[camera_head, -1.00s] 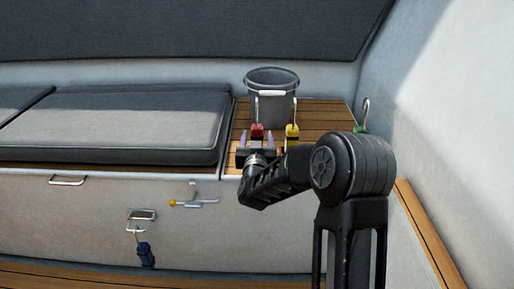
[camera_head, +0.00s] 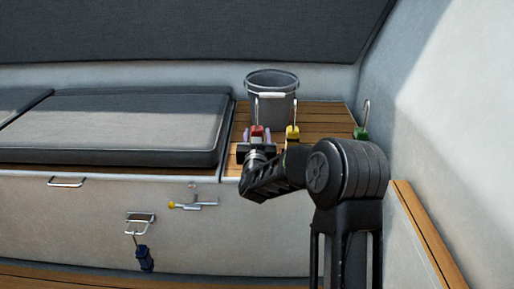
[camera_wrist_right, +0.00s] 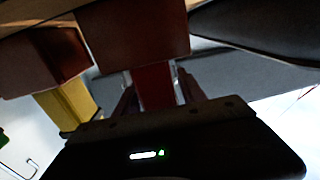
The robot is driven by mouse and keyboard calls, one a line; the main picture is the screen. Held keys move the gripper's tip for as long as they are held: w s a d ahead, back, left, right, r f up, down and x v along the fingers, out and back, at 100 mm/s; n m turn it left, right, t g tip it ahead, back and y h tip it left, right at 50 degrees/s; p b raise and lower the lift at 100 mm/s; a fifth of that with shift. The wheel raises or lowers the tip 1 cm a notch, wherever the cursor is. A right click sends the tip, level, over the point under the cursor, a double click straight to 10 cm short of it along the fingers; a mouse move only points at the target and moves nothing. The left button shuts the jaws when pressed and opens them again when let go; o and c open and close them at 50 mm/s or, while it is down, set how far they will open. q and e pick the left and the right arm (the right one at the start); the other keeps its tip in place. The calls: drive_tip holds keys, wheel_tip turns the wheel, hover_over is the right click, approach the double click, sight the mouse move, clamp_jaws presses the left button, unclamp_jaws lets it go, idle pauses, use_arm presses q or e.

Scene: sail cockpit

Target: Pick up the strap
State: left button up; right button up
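A red strap-like piece (camera_head: 257,130) with a metal hook above it stands on the wooden top by the bucket. In the right wrist view it shows as a wide red block (camera_wrist_right: 133,35) with a narrower red stem (camera_wrist_right: 154,85). My right gripper (camera_head: 258,136) is at it, with purple fingers on either side. The fingers look apart, with the stem between them (camera_wrist_right: 158,95); firm contact does not show. A yellow piece (camera_head: 292,132) with a similar hook stands to the right, and a green one (camera_head: 360,133) farther right. Which piece the task means is unclear. My left gripper is out of view.
A grey bucket (camera_head: 271,98) stands just behind the red and yellow pieces. A dark cushion (camera_head: 130,120) lies to the left. A white wall (camera_head: 440,120) closes the right side. A dark blue piece (camera_head: 145,258) hangs from a latch on the locker front.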

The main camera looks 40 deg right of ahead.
sight(257, 106)
clamp_jaws()
drive_tip(key=shift+r, duration=0.1)
idle(0.6)
wheel_tip(257, 106, up, 10)
drive_tip(key=p, duration=0.4)
idle(0.5)
